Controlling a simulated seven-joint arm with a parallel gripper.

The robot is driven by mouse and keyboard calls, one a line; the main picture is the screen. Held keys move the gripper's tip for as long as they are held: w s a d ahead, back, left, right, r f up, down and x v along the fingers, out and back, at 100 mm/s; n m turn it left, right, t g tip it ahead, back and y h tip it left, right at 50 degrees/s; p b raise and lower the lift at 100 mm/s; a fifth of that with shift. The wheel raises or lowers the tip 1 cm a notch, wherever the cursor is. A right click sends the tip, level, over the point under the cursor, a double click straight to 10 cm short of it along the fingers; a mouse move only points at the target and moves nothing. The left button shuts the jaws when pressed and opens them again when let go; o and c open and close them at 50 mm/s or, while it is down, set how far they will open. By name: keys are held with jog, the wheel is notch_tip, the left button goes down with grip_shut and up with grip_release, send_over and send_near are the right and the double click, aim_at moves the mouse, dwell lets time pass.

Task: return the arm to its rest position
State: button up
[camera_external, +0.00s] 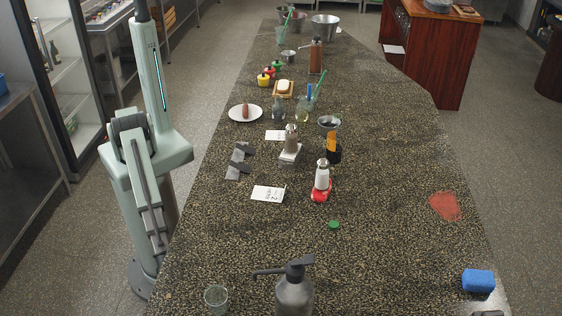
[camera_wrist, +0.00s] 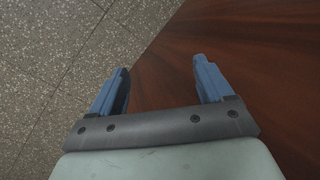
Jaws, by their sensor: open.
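My gripper (camera_wrist: 161,82) shows in the wrist view with its two blue fingers spread wide apart and nothing between them. Below it are a dark reddish-brown wooden surface (camera_wrist: 255,45) on the right and grey tiled floor (camera_wrist: 50,50) on the left. In the external view my arm stands at the left edge of the speckled counter, and its upper link runs up out of the picture. My gripper is outside that view, so its place relative to the counter is hidden there.
Shelving (camera_external: 75,75) stands left of my arm. A wooden cabinet (camera_external: 432,60) stands back right.

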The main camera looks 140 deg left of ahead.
jog(key=s+a+f+g+h, duration=0.1)
jog(key=s+a, duration=0.1)
jog(key=s, duration=0.6)
jog(key=s+a+f+m+g+h, duration=0.1)
jog(key=s+a+f, duration=0.1)
jog(key=s, duration=0.7)
jog(key=s+a+f+g+h, duration=0.1)
jog(key=s+a, duration=0.3)
jog(key=s, duration=0.4)
jog(key=shift+s+a+f+m+g, duration=0.15)
jog(key=shift+s+f+m+g, duration=0.25)
jog(key=shift+g, duration=0.1)
